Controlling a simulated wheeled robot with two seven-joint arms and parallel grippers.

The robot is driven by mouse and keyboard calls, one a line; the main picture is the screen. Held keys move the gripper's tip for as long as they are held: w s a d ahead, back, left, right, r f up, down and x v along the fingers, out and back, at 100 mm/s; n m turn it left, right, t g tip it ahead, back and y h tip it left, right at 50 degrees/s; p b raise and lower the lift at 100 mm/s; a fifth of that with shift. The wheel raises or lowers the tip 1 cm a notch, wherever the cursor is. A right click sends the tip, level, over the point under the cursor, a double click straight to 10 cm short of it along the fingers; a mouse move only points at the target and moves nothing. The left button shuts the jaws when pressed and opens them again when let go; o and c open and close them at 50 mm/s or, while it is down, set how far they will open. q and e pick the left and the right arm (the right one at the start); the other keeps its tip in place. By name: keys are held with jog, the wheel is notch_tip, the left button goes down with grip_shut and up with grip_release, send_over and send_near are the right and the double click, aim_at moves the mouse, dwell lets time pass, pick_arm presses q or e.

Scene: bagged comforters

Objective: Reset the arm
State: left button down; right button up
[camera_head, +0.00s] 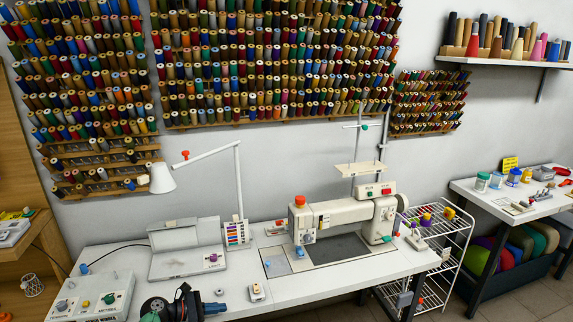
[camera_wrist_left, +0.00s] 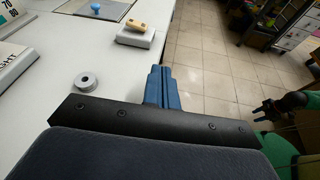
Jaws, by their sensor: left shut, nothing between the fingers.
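My left gripper (camera_head: 219,308) is low over the front edge of the white sewing table (camera_head: 330,284), its blue fingers pointing right. In the left wrist view its blue fingers (camera_wrist_left: 158,87) are closed together with nothing between them. They are at the table edge, with tiled floor beyond. A dark claw-like shape with a green part (camera_wrist_left: 268,109) at the right of the left wrist view looks like my right gripper; its jaw state is unclear. My right gripper does not show in the head view.
A small white box with a tan top (camera_head: 257,291) and a grey ring (camera_wrist_left: 89,82) lie near the left gripper. The sewing machine (camera_head: 345,215), lamp (camera_head: 163,179) and control box (camera_head: 95,297) stand on the table. A wire rack (camera_head: 447,250) is at right.

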pick_arm(q)
jog(key=s+d+f+m+g+y, duration=0.1)
jog(key=s+d+f+m+y, duration=0.2)
jog(key=s+m, duration=0.5)
jog(key=s+d+f+m+g+y, duration=0.1)
jog(key=s+f+m+y, duration=0.25)
jog(key=s, duration=0.95)
jog(key=s+a+r+m+y, duration=0.25)
jog(key=s+m, duration=0.35)
jog(key=s, duration=0.5)
jog(key=s+a+r+m+y, duration=0.1)
jog(key=s+r+m+y, duration=0.4)
jog(key=s, duration=0.5)
notch_tip(320, 180, down, 22)
jog(key=w+d+m+g+h, duration=0.1)
jog(key=w+d, duration=0.1)
jog(key=s+f, duration=0.4)
jog(key=f, duration=0.8)
jog(key=s+f+g, duration=0.1)
jog(key=s+f, duration=0.3)
jog(key=f, duration=0.8)
jog(key=shift+d+f+h, duration=0.15)
jog(key=shift+d+h, duration=0.15)
jog(key=shift+d, duration=0.15)
